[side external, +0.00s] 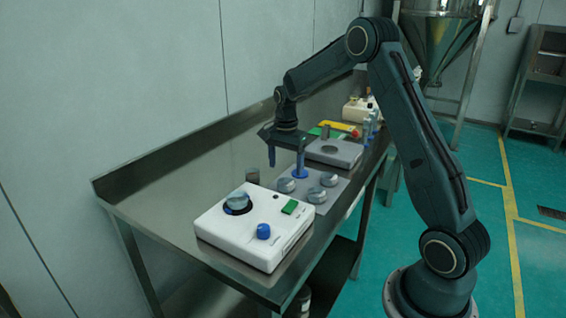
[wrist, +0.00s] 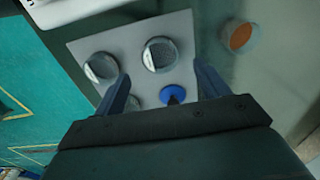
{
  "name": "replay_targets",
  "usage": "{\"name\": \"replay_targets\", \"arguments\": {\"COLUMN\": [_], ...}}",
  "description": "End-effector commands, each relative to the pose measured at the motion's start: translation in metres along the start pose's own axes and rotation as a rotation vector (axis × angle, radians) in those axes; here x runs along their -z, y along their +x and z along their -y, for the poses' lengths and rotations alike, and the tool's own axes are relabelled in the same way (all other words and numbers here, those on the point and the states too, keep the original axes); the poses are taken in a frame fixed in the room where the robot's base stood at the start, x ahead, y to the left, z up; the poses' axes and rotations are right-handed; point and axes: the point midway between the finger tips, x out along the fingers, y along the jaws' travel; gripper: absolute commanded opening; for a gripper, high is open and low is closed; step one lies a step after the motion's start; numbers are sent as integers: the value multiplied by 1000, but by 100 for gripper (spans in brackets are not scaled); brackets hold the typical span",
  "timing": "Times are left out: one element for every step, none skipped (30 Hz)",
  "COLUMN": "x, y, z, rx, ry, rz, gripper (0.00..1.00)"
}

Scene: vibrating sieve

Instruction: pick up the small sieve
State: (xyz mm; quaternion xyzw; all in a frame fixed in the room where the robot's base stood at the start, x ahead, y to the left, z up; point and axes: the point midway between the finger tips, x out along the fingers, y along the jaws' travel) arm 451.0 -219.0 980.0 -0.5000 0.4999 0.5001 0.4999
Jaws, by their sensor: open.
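Several round metal sieves sit on a flat grey pad (side external: 338,202); which one is the small sieve I cannot tell for sure. In the side view there is a front left sieve (side external: 286,185), a front right sieve (side external: 316,195) and a back right sieve (side external: 329,179). A blue round piece (wrist: 172,95) with a dark stem stands on the pad too. My gripper (side external: 286,170) points down above the pad, open and empty. In the wrist view a mesh-bottomed sieve (wrist: 160,54) shows between the fingers, and another sieve (wrist: 101,68) lies by the left finger.
A white machine (side external: 222,233) with a blue knob (side external: 263,231) and a round seat stands at the near end of the steel bench. A small cup (side external: 252,176) stands left of the pad. A grey scale (side external: 335,152) and bottles stand behind. A bench backsplash runs along the wall.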

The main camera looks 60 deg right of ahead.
Motion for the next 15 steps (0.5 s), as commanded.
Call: {"name": "replay_targets", "arguments": {"x": [0, 0, 0, 0, 0, 0, 0, 0, 0, 0, 0, 0, -1, -1, -1], "y": [4, 6, 7, 8, 9, 9, 9, 9, 9, 10, 10, 12, 13, 16, 19], "z": [0, 0, 0, 0, 0, 0, 0, 0, 0, 0, 0, 0, -1, -1, -1], "rx": [-1, -1, 0, 0, 0, 0, 0, 0, 0, 0, 0, -1, -2, -2, -3], "ry": [0, 0, 0, 0, 0, 0, 0, 0, 0, 0, 0, 0, 0, 0, 0], "rz": [1, 1, 0, 0, 0, 0, 0, 0, 0, 0, 0, 0, 1, 1, 1], "gripper": [74, 74, 74, 74, 74, 74, 74, 74, 74, 74, 74, 74, 74, 74, 74]}}
